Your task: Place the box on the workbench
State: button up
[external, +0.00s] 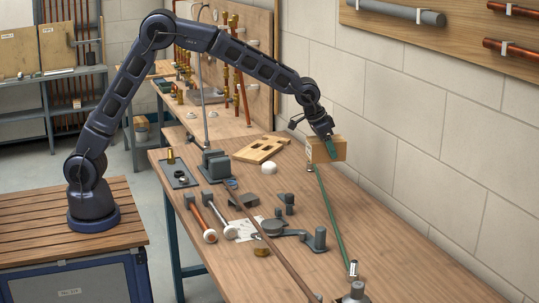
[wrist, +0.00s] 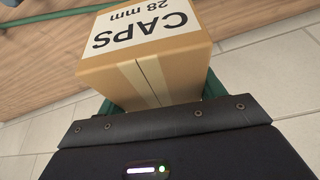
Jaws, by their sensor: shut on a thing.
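The box (external: 341,149) is a small tan cardboard carton. In the wrist view the box (wrist: 130,75) shows a white label reading "CAPS 28 mm" and a strip of tape. My gripper (external: 329,147) is shut on the box, with green fingers on either side of it; the gripper also shows in the wrist view (wrist: 160,98). The box is at the wall side of the workbench (external: 370,215) and appears held above its top. The exact gap beneath the box cannot be told.
A green rod (external: 331,215) runs along the bench below the box. A wooden plate with cutouts (external: 261,149) lies left of it. A white dome (external: 272,168), a vise (external: 215,164) and several tools crowd the middle. A block wall (external: 425,180) stands close behind.

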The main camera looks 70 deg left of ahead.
jog(key=s+d+m+g+h, duration=0.15)
jog(key=s+d+m, duration=0.55)
jog(key=s+d, duration=2.75)
jog(key=shift+h, duration=0.45)
jog(key=f, duration=1.3)
jog(key=d+f, duration=0.1)
jog(key=f, duration=0.6)
jog(key=shift+w+f, duration=0.1)
jog(key=shift+w, duration=0.3)
jog(key=shift+f, duration=0.1)
jog(key=o, duration=1.2)
jog(key=shift+c, duration=0.2)
